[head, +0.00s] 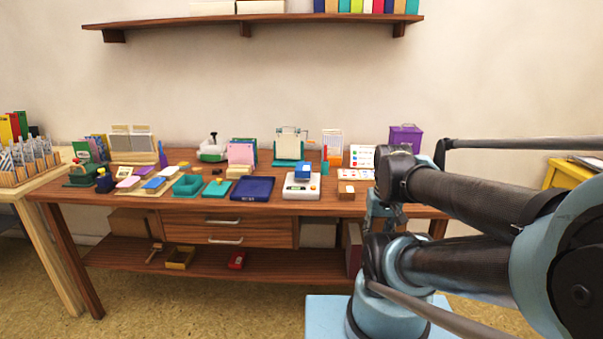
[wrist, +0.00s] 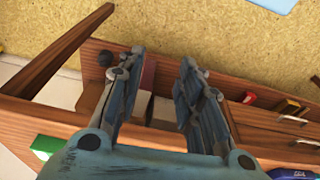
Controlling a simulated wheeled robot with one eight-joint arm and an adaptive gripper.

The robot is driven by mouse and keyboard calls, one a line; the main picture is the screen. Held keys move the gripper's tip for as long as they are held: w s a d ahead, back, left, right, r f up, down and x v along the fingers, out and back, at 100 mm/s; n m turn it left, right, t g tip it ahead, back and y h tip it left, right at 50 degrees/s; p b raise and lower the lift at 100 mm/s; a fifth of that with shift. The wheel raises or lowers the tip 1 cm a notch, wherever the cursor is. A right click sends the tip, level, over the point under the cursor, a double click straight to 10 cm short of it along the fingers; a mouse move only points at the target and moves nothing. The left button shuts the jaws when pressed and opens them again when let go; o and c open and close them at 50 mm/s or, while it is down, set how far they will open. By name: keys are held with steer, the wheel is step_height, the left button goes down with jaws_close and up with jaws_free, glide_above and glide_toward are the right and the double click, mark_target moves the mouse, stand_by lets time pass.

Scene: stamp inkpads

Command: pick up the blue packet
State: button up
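Several blue items lie on the wooden table, and I cannot tell for sure which is the blue packet. A small dark blue block (head: 302,173) sits on a white scale (head: 302,188). A navy tray (head: 252,188) lies left of the scale. My gripper (wrist: 162,62) is open with nothing between its fingers. In the wrist view it is over the table's front edge and lower shelf, apart from all these items.
Teal trays (head: 187,185), a purple box (head: 405,138) and a card stand (head: 363,157) crowd the tabletop. A wall shelf (head: 250,22) hangs above. A rack table (head: 25,180) stands at left. A red box (head: 236,260) is on the lower shelf.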

steer(key=o, duration=0.4)
steer(key=shift+s+r, duration=0.25)
steer(key=o, duration=1)
steer(key=shift+w+a+r+n, duration=0.2)
steer(key=shift+w+r+n, duration=0.05)
steer(key=shift+r, duration=0.4)
steer(key=shift+w+a+r+n, duration=0.15)
steer(key=shift+w+r+n, duration=0.1)
steer(key=shift+r, duration=0.35)
steer(key=shift+c, duration=0.2)
steer(key=shift+o, duration=0.2)
steer(key=w+a+r+n, duration=0.3)
steer(key=w+r+n, duration=0.1)
steer(key=w+r, duration=0.4)
steer(key=shift+r+g, duration=0.3)
steer(key=shift+r, duration=0.15)
step_height(320, 180, up, 13)
steer(key=n+g, duration=0.2)
steer(key=n, duration=1)
glide_above(303, 166)
steer(key=f, duration=1.1)
steer(key=shift+w+d+f, duration=0.1)
steer(key=shift+w+d, duration=0.05)
steer(key=shift+w, duration=0.15)
steer(key=shift+s+f, duration=0.15)
steer(key=shift+f, duration=1.25)
steer(key=shift+s+f, duration=0.15)
steer(key=shift+f, duration=1.2)
